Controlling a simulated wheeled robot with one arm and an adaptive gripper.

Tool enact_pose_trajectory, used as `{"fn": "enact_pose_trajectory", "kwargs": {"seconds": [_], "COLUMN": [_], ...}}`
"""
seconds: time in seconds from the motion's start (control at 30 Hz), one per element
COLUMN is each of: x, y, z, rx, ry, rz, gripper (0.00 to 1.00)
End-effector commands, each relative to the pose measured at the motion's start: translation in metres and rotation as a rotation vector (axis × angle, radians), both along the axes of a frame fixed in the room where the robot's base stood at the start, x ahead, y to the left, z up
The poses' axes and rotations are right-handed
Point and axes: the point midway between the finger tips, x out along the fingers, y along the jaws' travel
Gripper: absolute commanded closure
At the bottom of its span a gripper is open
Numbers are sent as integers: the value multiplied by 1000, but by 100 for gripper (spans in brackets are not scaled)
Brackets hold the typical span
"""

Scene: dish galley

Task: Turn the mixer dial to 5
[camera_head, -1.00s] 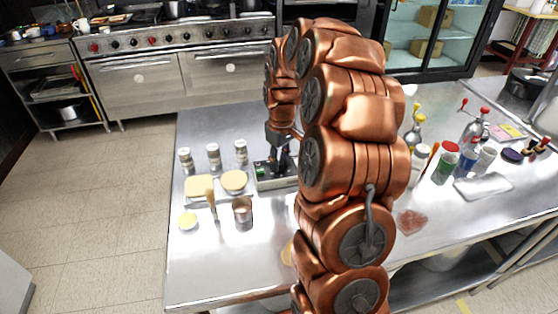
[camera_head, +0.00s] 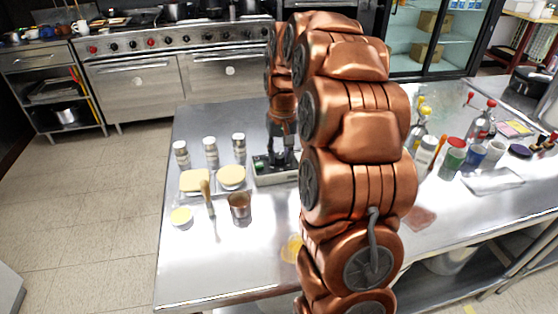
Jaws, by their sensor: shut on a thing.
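The mixer panel (camera_head: 275,180) is a low grey box with a dark top and a small green mark, lying on the steel table. My arm reaches down over it from the right. My gripper (camera_head: 284,164) points down at the dark top of the box and is shut on the dial there. The dial itself is hidden by the fingers, so its number cannot be read. My copper arm covers the right end of the box.
Three shakers (camera_head: 211,152) stand left of the box. Two cream-topped containers (camera_head: 231,177), a wooden-handled tool (camera_head: 206,195) and a metal cup (camera_head: 239,206) are in front of them. Bottles and jars (camera_head: 453,155) crowd the right side. The table's front left (camera_head: 215,262) is clear.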

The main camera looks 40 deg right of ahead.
Motion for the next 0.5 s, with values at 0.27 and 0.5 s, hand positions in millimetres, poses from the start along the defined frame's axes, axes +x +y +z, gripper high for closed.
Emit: {"fn": "enact_pose_trajectory", "kwargs": {"seconds": [0.27,0.5], "x": [0,0], "y": [0,0], "z": [-2,0], "rx": [-1,1], "ry": [0,-1], "rz": [-228,-363], "gripper": [100,100]}}
